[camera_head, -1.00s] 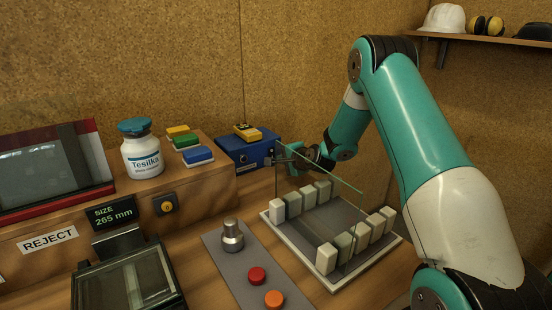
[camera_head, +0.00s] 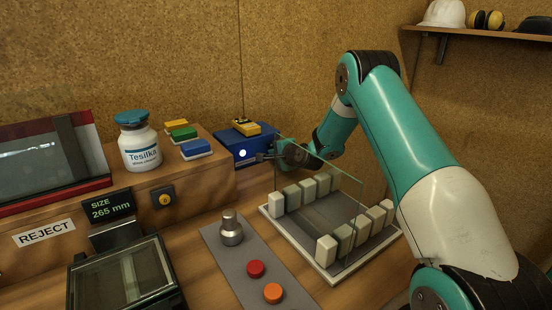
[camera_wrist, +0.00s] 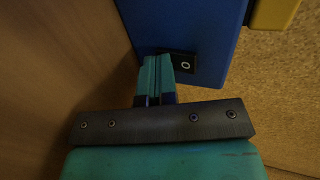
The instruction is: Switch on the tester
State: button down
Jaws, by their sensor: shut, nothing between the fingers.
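The tester appears to be the blue box (camera_head: 228,149) at the back, beside the wooden ledge. A round white light (camera_head: 242,153) glows on its front face. In the wrist view the blue box (camera_wrist: 190,25) fills the top middle, and a black switch (camera_wrist: 186,65) marked with a white ring sits on its face. My gripper (camera_head: 262,157) is shut and empty at the right part of the box's front. In the wrist view my gripper (camera_wrist: 157,62) has its fingertips at the switch's left end, partly covering it; I cannot tell if they touch.
A yellow device (camera_head: 245,127) lies on the blue box. A glass pane (camera_head: 335,190) stands in a white-block rack (camera_head: 325,250) close in front of my arm. A bottle (camera_head: 138,145) and coloured blocks (camera_head: 183,133) stand on the ledge. A panel (camera_head: 240,270) carries a knob and buttons.

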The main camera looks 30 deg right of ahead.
jog(key=shift+w+f+t+b, duration=0.25)
jog(key=shift+t+b, duration=0.15)
jog(key=shift+b, duration=0.35)
jog(key=shift+r, duration=0.2)
jog(key=shift+a, duration=0.1)
